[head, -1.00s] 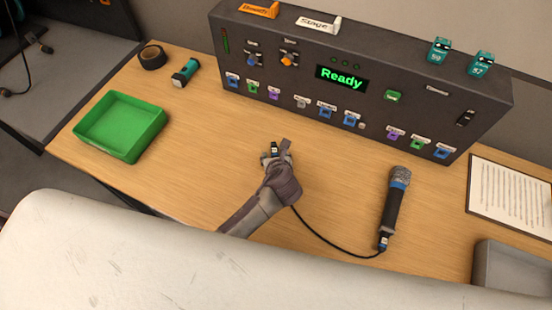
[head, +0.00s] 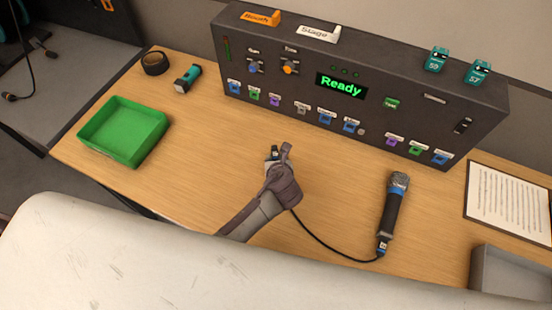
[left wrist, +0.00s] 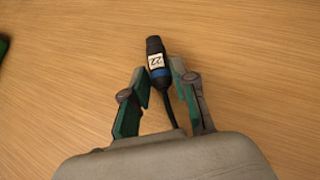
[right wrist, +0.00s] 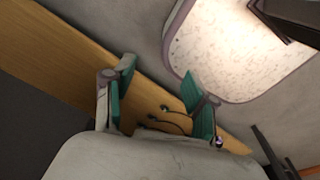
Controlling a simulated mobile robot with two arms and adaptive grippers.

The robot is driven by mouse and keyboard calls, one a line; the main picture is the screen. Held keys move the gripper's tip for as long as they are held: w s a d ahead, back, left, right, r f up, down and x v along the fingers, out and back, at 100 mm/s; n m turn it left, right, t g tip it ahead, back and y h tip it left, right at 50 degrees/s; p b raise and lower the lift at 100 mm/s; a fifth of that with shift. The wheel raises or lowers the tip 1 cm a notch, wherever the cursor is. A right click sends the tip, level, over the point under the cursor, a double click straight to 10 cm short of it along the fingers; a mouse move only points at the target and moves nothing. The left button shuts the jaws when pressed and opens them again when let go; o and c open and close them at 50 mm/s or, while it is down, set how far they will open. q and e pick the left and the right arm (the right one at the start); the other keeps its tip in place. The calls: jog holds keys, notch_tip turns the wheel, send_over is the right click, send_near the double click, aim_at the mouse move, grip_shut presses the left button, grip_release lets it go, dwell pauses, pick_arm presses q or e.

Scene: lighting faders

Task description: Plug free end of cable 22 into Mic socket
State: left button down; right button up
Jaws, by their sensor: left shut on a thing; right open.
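The free end of cable 22 is a dark plug with a blue band and a white "22" tag (left wrist: 156,62). My left gripper (left wrist: 161,80) is shut on it, with its tip pointing away from the palm. In the head view my left gripper (head: 281,154) holds the plug (head: 273,152) over the middle of the table, apart from the panel. The cable (head: 325,243) runs to a microphone (head: 395,210) lying at right. The dark panel (head: 300,85) has a row of sockets; a blue one (head: 351,125) has a label seeming to read "Mic". My right gripper (right wrist: 158,72) is open and empty.
A green tray (head: 125,132), black tape roll (head: 155,63) and teal-ended cylinder (head: 187,79) are at left. A printed sheet (head: 508,203) and grey tray (head: 510,275) are at right. The wood between gripper and panel (head: 280,125) is clear.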

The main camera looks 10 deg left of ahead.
aim_at(276, 154)
pick_arm(q)
jog(key=shift+r+p, duration=1.95)
jog(key=shift+p, duration=0.15)
jog(key=shift+f, duration=0.1)
